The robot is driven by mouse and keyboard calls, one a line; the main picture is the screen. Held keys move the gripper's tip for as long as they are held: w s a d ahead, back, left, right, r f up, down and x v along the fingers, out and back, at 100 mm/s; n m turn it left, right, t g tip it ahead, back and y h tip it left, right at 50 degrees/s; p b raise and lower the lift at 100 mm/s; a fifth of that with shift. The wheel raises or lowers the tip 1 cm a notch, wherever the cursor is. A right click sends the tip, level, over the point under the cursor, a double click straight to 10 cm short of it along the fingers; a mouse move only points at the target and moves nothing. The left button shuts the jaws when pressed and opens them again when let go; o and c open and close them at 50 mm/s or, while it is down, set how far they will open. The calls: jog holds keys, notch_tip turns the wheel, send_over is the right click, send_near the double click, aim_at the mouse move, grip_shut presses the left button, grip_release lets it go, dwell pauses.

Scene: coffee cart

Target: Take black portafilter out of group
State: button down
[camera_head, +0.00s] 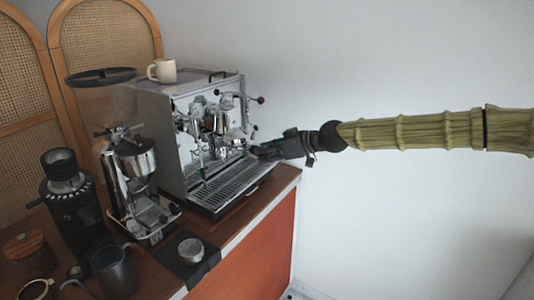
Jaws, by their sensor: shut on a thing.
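The chrome espresso machine (212,130) stands at the back of the counter, with its group (216,122) on the front face above the drip tray (228,187). My gripper (260,151) reaches in from the right and is at the front right of the machine, a little above the drip tray. It is shut on the black portafilter, whose handle is mostly hidden by the fingers and small in this view. I cannot tell whether the portafilter's head is still seated in the group.
A cream mug (162,70) stands on the machine. Grinders (137,165) and (67,200) stand left. A tamper (191,250) on a dark mat and a dark pitcher (114,272) are in front. The right side, off the counter, is clear to the white wall.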

jog(key=shift+s+a+r, duration=0.1)
jog(key=shift+r, duration=0.05)
jog(key=shift+s+a+m+t+h+p, duration=0.3)
jog(key=shift+a+m+t+h+p, duration=0.1)
jog(key=shift+p, duration=0.2)
jog(key=shift+s, duration=0.15)
jog(key=shift+d+m+t, duration=0.1)
jog(key=shift+m+t, duration=0.2)
jog(key=shift+s+a+m+t+h+p, duration=0.5)
jog(key=shift+s+m+p, duration=0.1)
jog(key=shift+p, duration=0.3)
